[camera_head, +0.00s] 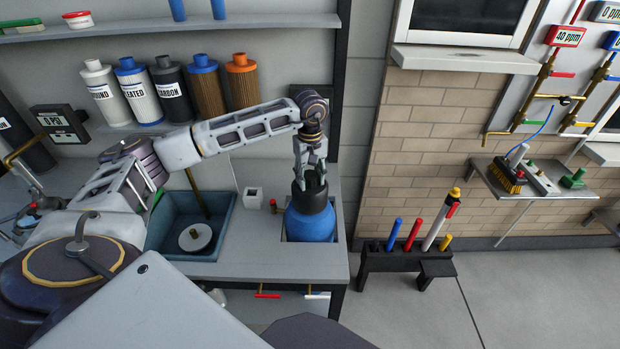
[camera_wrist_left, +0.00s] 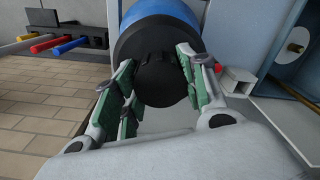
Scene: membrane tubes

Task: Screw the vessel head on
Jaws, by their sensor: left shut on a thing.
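The blue vessel (camera_head: 308,226) stands upright at the right end of the grey bench, with a black top. The black vessel head (camera_head: 312,185) is at the top of it, under my left gripper (camera_head: 308,180). In the left wrist view the gripper (camera_wrist_left: 160,88) has its green-padded fingers on both sides of the round black head (camera_wrist_left: 160,80), shut on it. The blue vessel body (camera_wrist_left: 160,22) shows beyond it. Whether the head's thread is engaged is hidden. My right gripper is not in view.
A blue-grey sink (camera_head: 160,236) and a small white block (camera_head: 253,197) are left of the vessel. Several filter cartridges (camera_head: 205,85) stand on the shelf behind. A black rack (camera_head: 380,262) with coloured tubes stands right of the bench. The bench front (camera_head: 270,265) is clear.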

